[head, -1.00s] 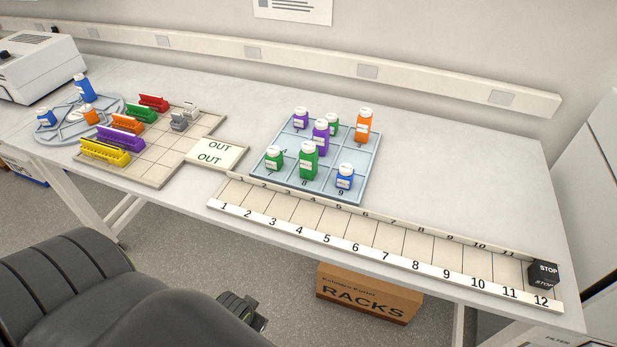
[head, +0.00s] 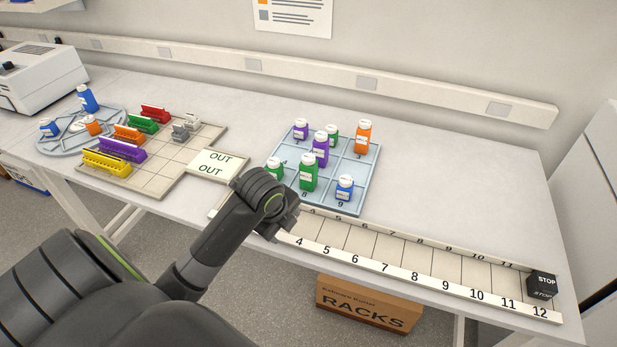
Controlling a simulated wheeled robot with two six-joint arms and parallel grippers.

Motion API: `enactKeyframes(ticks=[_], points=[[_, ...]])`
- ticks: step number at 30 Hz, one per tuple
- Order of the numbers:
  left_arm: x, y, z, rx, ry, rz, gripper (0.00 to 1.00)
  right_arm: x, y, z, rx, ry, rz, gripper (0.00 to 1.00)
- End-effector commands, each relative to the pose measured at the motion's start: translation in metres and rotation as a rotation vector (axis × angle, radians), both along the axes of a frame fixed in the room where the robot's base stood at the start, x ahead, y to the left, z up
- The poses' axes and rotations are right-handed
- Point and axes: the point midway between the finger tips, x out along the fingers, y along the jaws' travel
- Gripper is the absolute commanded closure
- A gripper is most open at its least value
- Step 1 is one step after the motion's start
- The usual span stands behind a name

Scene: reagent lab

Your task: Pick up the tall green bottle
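The tall green bottle (head: 308,176) with a white cap stands upright in the front middle compartment, marked 8, of the blue-grey tray (head: 365,183). A shorter green bottle (head: 273,171) stands to its left, partly hidden behind my arm. Another green bottle (head: 332,135) stands at the back of the tray. My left gripper (head: 284,218) is at the tray's front edge, in front of and left of the tall green bottle, apart from it. Its fingers are hidden by the wrist, so their opening does not show. My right gripper is out of view.
Purple bottles (head: 320,152), an orange bottle (head: 363,138) and a blue bottle (head: 344,188) share the tray. A numbered rail (head: 430,262) runs along the table front, with a black STOP block (head: 541,285) at its right end. Coloured racks (head: 122,150) stand left. Table right of the tray is clear.

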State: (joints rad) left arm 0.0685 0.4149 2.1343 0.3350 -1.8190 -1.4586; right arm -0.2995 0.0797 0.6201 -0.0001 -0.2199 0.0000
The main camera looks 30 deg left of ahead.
Motion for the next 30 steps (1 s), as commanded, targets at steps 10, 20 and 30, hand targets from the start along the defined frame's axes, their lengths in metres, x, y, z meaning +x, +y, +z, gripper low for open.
enactKeyframes(ticks=[10,20,30], points=[[0.086,0.026,0.087,0.282,0.037,-0.703,0.36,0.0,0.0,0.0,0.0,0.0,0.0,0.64],[0.122,0.043,0.154,0.45,0.066,-1.123,0.36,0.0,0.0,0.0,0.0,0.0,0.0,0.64],[0.137,0.046,0.127,0.458,0.072,-1.164,0.36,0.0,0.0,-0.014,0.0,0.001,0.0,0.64]])
